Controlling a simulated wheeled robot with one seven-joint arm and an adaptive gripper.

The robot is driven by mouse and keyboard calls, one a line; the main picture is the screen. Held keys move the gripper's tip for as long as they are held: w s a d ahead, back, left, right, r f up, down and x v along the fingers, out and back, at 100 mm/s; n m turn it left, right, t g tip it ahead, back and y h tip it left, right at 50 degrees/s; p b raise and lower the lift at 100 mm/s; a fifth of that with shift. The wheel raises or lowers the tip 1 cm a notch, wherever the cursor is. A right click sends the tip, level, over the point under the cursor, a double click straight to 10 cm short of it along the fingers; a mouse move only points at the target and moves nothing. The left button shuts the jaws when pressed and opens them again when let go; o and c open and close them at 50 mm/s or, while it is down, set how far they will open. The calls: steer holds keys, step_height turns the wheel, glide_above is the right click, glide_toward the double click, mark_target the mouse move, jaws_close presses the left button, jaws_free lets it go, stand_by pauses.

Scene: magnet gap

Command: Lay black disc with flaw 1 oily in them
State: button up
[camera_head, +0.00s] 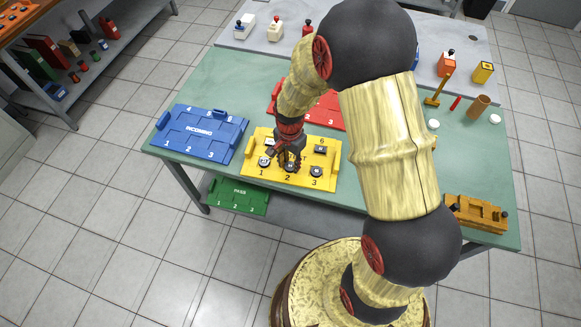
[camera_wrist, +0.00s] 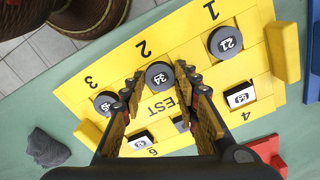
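The yellow TEST tray (camera_head: 256,143) lies on the green table and fills much of the wrist view (camera_wrist: 185,35). Dark grey discs with white number labels sit at its places 1 (camera_wrist: 225,42), 2 (camera_wrist: 160,75) and 3 (camera_wrist: 104,103). The label at place 1 reads 21; the others are hard to read. Square white-topped pieces sit at place 4 (camera_wrist: 239,95) and place 6 (camera_wrist: 140,141). My gripper (camera_wrist: 160,77) is open over the tray, its fingertips on either side of the place 2 disc. I cannot tell whether they touch it. No oily flaw is discernible.
A blue INCOMING tray (camera_head: 200,130) lies left of the yellow tray, a red tray (camera_head: 328,117) behind it. A green PASS tray (camera_head: 238,193) is lower, below the table's front edge. A dark grey lump (camera_wrist: 48,148) lies beside the yellow tray. My arm hides the table's middle.

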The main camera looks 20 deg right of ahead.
steer(key=c, duration=0.6)
steer(key=shift+r, duration=0.1)
steer(key=shift+r+p, duration=1.95)
steer(key=shift+r, duration=0.5)
